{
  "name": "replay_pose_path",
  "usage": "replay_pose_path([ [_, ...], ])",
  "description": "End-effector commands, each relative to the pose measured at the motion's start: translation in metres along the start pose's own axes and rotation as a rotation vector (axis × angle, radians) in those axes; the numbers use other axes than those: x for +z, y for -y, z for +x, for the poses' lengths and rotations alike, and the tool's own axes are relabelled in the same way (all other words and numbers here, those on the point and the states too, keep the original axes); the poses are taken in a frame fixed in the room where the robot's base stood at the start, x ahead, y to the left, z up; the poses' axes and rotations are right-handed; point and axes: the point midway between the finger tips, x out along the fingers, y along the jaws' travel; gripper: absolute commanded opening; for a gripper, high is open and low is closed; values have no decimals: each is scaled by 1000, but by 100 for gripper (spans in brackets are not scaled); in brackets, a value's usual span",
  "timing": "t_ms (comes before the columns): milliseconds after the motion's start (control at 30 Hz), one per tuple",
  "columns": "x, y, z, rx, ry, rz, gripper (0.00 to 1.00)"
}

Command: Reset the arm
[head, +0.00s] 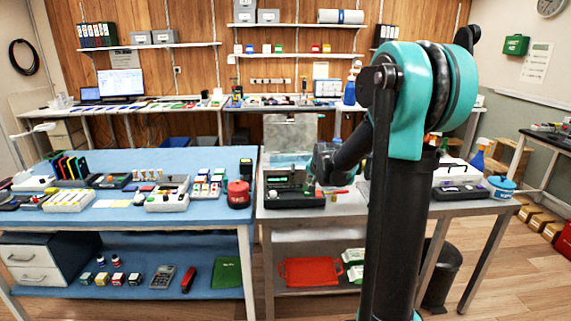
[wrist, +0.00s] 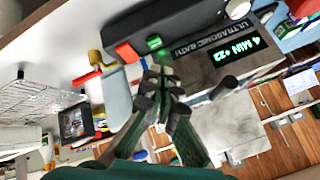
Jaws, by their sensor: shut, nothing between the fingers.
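My arm (head: 408,110), teal and black, reaches over the grey metal table. My gripper (wrist: 163,78) is shut and empty in the wrist view. Its fingertips are close to the front panel of the ultrasonic bath (wrist: 190,50), near a lit green button (wrist: 154,42); I cannot tell whether they touch it. The bath's display (wrist: 238,48) reads "4 MIN +22". In the head view the bath (head: 290,200) stands at the table's left end, with my wrist (head: 340,160) just right of it and the fingertips hard to make out.
A red tray (head: 312,271) lies on the shelf below. A black bin (head: 441,275) is under the table.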

Motion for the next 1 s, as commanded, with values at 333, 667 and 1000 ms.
replay_pose_path([
  [333, 130, -113, -99, 118, 161, -318, 0],
  [667, 242, -205, -159, 173, 315, -564, 0],
  [1000, 264, -222, -168, 179, 348, -612, 0],
])
